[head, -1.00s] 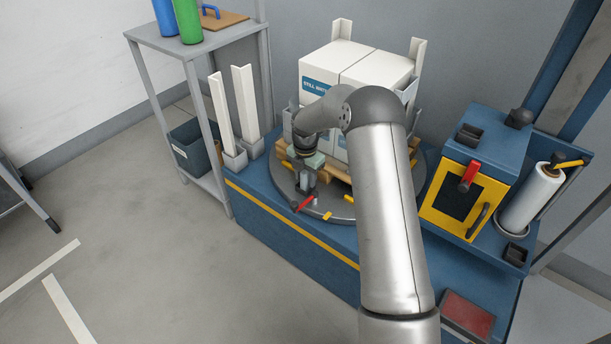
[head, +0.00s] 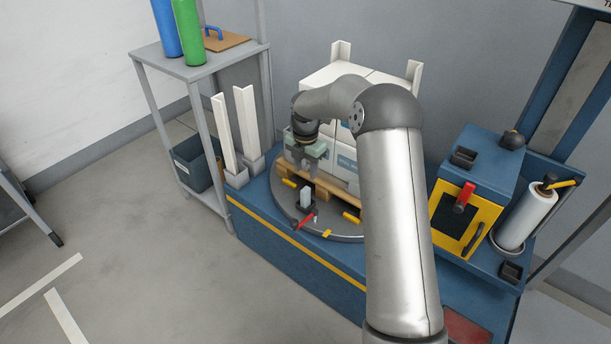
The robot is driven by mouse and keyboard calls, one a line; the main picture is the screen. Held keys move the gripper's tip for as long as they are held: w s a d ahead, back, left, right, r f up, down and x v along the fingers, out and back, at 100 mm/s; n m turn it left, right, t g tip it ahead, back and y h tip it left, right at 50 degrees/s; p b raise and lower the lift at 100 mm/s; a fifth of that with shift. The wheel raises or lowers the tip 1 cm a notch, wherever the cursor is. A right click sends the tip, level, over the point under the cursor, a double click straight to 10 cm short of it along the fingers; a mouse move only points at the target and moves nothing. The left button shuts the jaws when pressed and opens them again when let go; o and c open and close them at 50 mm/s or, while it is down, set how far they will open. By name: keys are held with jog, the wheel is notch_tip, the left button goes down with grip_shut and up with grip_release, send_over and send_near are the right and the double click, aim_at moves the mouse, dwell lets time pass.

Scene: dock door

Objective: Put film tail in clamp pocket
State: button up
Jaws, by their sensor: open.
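A small pale upright piece (head: 306,196), which looks like the film tail, stands in or just above a small dark pocket (head: 306,209) near the front rim of the round turntable. How deep it sits is too small to tell. A red lever (head: 304,222) sticks out beside the pocket. My gripper (head: 303,182) is open and points down above the pale piece, apart from it as far as I can see. My arm hides the right part of the turntable.
White cartons (head: 346,165) on a wooden pallet (head: 323,189) stand close behind my gripper. White corner posts (head: 246,125) stand at left. A yellow-framed blue unit (head: 462,215) and a film roll (head: 531,219) are at right. Floor at front left is clear.

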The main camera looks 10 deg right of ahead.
jog(key=s+r+m+h, duration=0.1)
jog(key=s+r+m, duration=0.45)
jog(key=s, duration=0.45)
jog(key=s+r+m, duration=0.5)
jog(key=s+m, duration=0.2)
jog(key=s, duration=0.2)
jog(key=s+m+y, duration=0.1)
jog(key=s+m, duration=1.2)
jog(key=s, duration=0.8)
jog(key=shift+d+f+g, duration=0.15)
jog(key=shift+f+g, duration=0.15)
jog(key=shift+f, duration=0.15)
jog(key=shift+m, duration=0.25)
